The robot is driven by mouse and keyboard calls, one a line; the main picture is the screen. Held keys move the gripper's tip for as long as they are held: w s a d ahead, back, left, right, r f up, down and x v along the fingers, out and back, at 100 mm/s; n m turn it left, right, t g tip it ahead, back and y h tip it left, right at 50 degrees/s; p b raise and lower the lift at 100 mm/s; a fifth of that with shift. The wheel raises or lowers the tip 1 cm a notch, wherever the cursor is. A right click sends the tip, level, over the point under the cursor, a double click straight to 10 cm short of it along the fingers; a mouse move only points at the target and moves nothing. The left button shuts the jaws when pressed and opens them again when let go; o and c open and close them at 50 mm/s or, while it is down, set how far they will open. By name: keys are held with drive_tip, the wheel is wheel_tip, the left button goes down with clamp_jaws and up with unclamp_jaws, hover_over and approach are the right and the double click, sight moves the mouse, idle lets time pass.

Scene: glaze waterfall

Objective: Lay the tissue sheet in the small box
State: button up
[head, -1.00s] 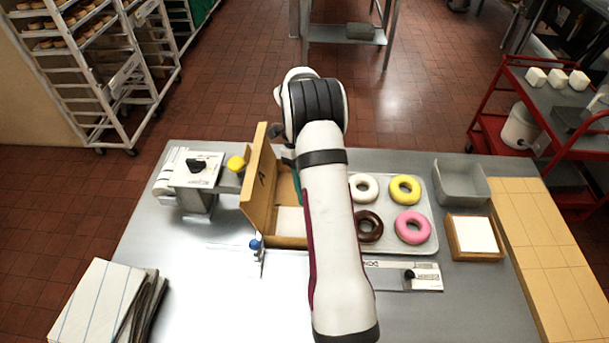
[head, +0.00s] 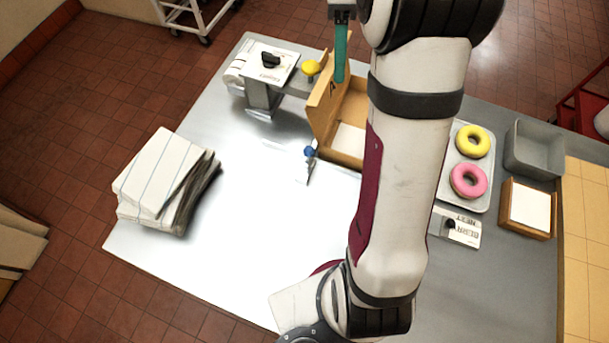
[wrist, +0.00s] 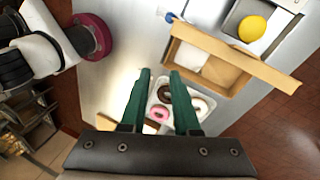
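The small box (head: 354,162) is brown card with its lid standing open on the left. A white sheet (head: 349,139), which looks like tissue, lies flat on its floor; my arm hides the box's right side. In the wrist view the box (wrist: 233,71) is at upper right, with the white sheet (wrist: 189,55) covering only part of its floor. A wooden holder (head: 514,229) at the right bears more white tissue (head: 529,206). My gripper (wrist: 157,75) has green fingers, spread apart with nothing between them. In the head view it (head: 340,80) hangs above the box, apart from it.
A tray (head: 482,205) holds doughnuts, partly behind my arm. A grey bin (head: 535,148) stands beyond the holder. A yellow knob (head: 311,67) and a blue knob (head: 309,151) stand near the lid. Folded cloths (head: 165,180) lie at left; the table between is clear.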

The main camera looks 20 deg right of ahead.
drive_tip(key=s+a+f+n+t, duration=0.1)
drive_tip(key=s+a+f+n, duration=0.1)
drive_tip(key=s+a+n, duration=0.6)
drive_tip(key=s+a+f+n+t, duration=0.2)
drive_tip(key=s+a+n, duration=0.6)
drive_tip(key=s+n, duration=0.2)
drive_tip(key=s, duration=0.2)
drive_tip(key=shift+s+f+n+y, duration=0.3)
drive_tip(key=shift+s+y, duration=0.05)
drive_tip(key=shift+y, duration=0.05)
